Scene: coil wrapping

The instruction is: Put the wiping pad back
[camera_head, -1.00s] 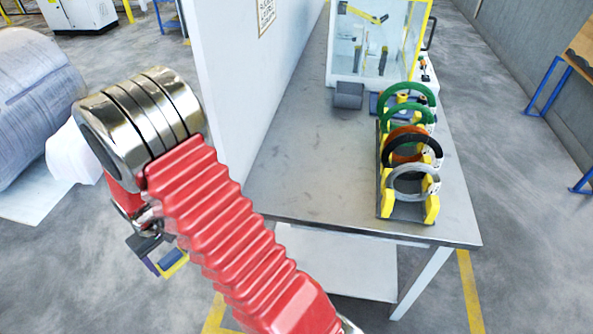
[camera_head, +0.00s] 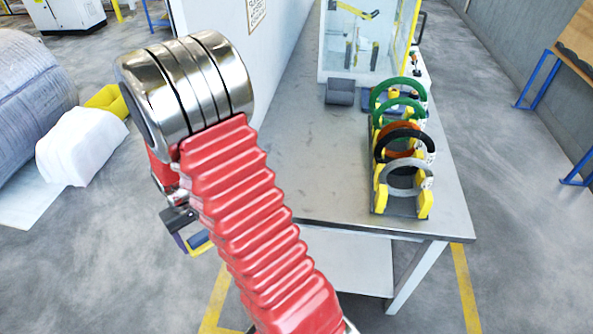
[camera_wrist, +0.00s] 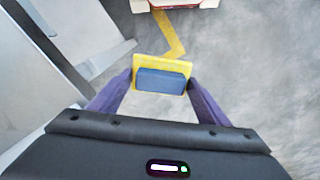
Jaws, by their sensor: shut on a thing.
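The wiping pad (camera_wrist: 160,82), a blue block on a yellow plate, is held between the two purple fingers of my gripper (camera_wrist: 161,86) in the wrist view. My gripper is shut on it, above the grey floor. In the head view my gripper (camera_head: 190,238) hangs below my red arm, left of the table, and part of the pad (camera_head: 199,241) shows there. A small grey block (camera_head: 340,92) and a rack (camera_head: 398,207) of coloured rings stand on the table (camera_head: 300,180).
A white wall panel (camera_head: 225,30) runs along the table's left side. A glass-sided case (camera_head: 365,45) stands at its far end. A large wrapped coil (camera_head: 30,95), a white roll (camera_head: 80,145) and a yellow object (camera_head: 108,100) are at left. The table's near left top is clear.

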